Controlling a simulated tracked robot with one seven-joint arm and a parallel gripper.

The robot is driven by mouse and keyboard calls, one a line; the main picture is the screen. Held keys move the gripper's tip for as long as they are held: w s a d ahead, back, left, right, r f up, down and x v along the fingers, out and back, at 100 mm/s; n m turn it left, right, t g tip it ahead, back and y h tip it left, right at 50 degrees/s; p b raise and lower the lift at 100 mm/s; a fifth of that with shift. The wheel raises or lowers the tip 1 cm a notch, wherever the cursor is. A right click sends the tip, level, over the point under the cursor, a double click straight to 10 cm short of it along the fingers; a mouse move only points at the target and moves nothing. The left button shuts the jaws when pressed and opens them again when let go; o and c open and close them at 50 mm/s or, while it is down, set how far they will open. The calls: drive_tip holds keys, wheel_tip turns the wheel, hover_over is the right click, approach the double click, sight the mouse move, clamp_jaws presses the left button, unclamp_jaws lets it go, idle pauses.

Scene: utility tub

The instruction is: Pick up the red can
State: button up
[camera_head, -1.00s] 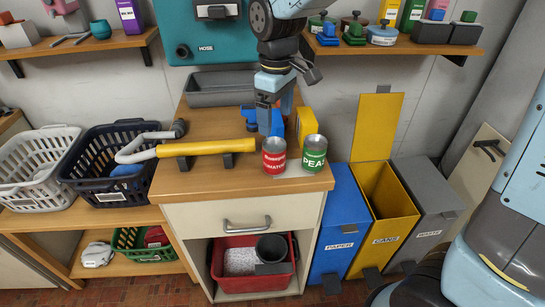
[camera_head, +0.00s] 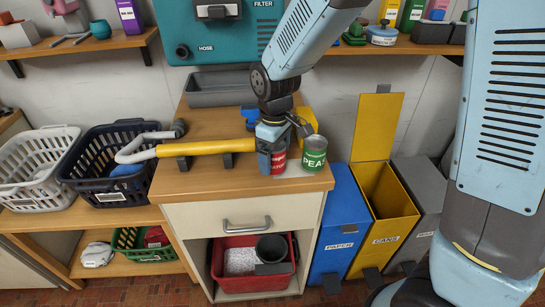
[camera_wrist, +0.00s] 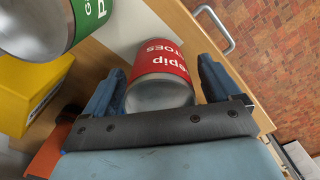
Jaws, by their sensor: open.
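The red can (camera_head: 281,158), with a white-lettered label and silver top, stands on the wooden counter near its front edge. In the head view my gripper (camera_head: 271,158) is lowered over it and hides much of it. In the wrist view the red can (camera_wrist: 160,72) sits between the two blue fingers of my gripper (camera_wrist: 158,88), one on each side. The fingers are open, and I cannot tell whether either touches the can.
A green pea can (camera_head: 314,153) stands close on the right. A yellow box (camera_wrist: 28,92) is behind them. A yellow-handled tube (camera_head: 205,147) lies on the left.

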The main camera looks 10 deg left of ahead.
drive_tip(key=shift+f, duration=0.95)
drive_tip(key=c, duration=1.1)
drive_tip(key=shift+r, duration=0.5)
wheel_tip(320, 180, up, 3)
drive_tip(key=shift+f, duration=0.2)
drive_tip(key=s+d+r, duration=0.6)
drive_tip(key=s, duration=0.1)
drive_tip(key=s+d+r, duration=0.3)
drive_tip(key=s, duration=0.1)
drive_tip(key=shift+r, duration=0.25)
